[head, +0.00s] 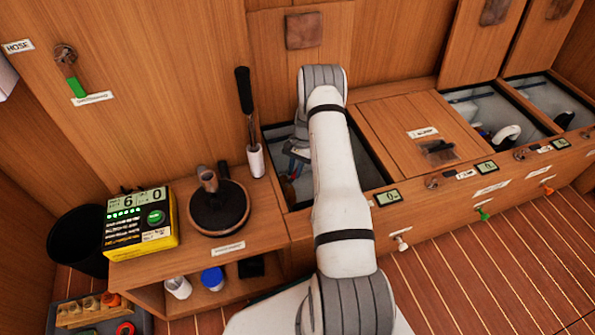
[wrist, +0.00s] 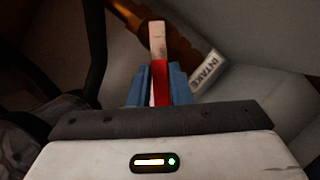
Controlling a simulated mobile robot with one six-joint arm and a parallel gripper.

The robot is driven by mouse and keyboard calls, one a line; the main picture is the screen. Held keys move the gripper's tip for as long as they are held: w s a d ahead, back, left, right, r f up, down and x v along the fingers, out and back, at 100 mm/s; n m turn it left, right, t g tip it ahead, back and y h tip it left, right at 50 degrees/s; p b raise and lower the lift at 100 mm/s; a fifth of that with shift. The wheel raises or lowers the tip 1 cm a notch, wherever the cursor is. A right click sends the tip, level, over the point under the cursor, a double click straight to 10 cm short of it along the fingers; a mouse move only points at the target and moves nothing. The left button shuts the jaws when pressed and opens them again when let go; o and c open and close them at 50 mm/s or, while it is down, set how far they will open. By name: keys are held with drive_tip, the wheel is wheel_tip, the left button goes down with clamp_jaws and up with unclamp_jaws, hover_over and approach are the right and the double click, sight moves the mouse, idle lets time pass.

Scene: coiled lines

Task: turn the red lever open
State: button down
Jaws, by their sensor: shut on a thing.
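In the wrist view, the red lever (wrist: 161,84) stands between the blue fingers of my gripper (wrist: 160,88). The lever has a pale upper part that reaches up against a copper-brown pipe. My gripper is shut on the red part. A label reading INTAKE (wrist: 207,70) is on a pale strip just right of the lever. In the head view, my gripper (head: 292,162) is down inside the left open bin, mostly hidden by my arm, and the lever cannot be made out there.
The open bin's front rim (head: 300,207) and side walls surround my gripper closely. A black-handled tool (head: 243,90) stands upright just left of the bin. A round black-topped piece (head: 218,208) and a yellow box (head: 140,225) sit further left. A wooden lid (head: 405,125) covers the compartment to the right.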

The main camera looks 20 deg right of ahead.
idle(0.6)
drive_tip(key=c, duration=1.3)
unclamp_jaws()
wheel_tip(320, 180, up, 10)
drive_tip(key=p, duration=0.4)
